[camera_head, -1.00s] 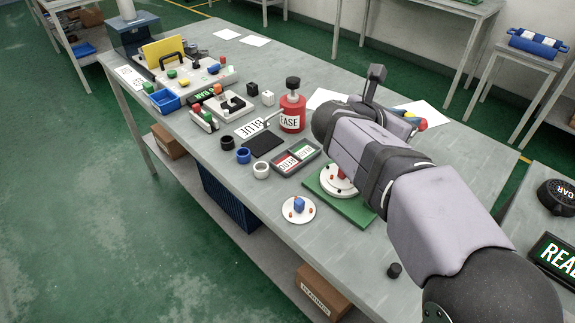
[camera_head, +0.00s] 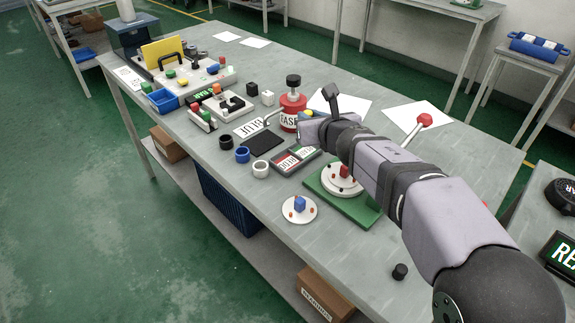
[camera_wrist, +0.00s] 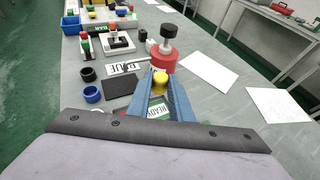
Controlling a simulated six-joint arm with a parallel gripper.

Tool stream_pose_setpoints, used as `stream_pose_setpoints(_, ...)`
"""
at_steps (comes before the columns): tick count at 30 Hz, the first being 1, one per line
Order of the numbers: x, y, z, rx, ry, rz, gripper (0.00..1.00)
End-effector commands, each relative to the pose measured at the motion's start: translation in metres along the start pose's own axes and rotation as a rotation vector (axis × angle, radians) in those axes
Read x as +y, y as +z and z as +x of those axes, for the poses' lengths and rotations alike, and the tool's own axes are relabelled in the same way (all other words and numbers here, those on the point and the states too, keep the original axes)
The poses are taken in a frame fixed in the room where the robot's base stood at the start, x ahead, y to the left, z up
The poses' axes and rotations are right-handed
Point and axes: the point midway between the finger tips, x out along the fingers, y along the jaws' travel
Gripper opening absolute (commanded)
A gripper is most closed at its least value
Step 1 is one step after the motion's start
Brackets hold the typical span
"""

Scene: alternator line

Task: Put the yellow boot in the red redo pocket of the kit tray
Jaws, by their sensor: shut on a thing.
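My gripper (camera_wrist: 160,92) is shut on the yellow boot (camera_wrist: 160,78), which shows between the blue fingers in the wrist view. In the head view the boot (camera_head: 308,113) is a small yellow patch at the end of my arm, beside the red grease can. The kit tray (camera_head: 277,171) is a dark tray just below and in front of the gripper. Its red redo pocket (camera_head: 286,163) is on the left and its green ready pocket (camera_head: 304,152) on the right. The green pocket (camera_wrist: 157,108) shows beneath the fingers in the wrist view. My fingers partly hide the tray there.
The red grease can (camera_head: 292,105) stands close behind the gripper. Black, blue and white rings (camera_head: 261,170) and a dark mat (camera_head: 262,143) lie left of the tray. A green board (camera_head: 357,206) with a white round fixture is at right. A red-knobbed lever (camera_head: 410,132) stands behind my arm.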

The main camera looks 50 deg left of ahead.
Motion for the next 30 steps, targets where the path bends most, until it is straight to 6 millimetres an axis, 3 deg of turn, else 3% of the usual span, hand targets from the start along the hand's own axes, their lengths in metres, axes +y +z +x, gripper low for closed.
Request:
stream_pose_setpoints(6,0.031,-0.018,0.010,-0.001,0.156,-0.064,0.00)
stream_pose_setpoints(11,0.044,-0.024,0.013,-0.001,0.221,-0.089,0.00)
stream_pose_setpoints(17,0.048,-0.028,0.013,-0.001,0.237,-0.097,0.00)
stream_pose_setpoints(30,0.048,-0.080,0.035,0.000,0.236,-0.094,0.00)
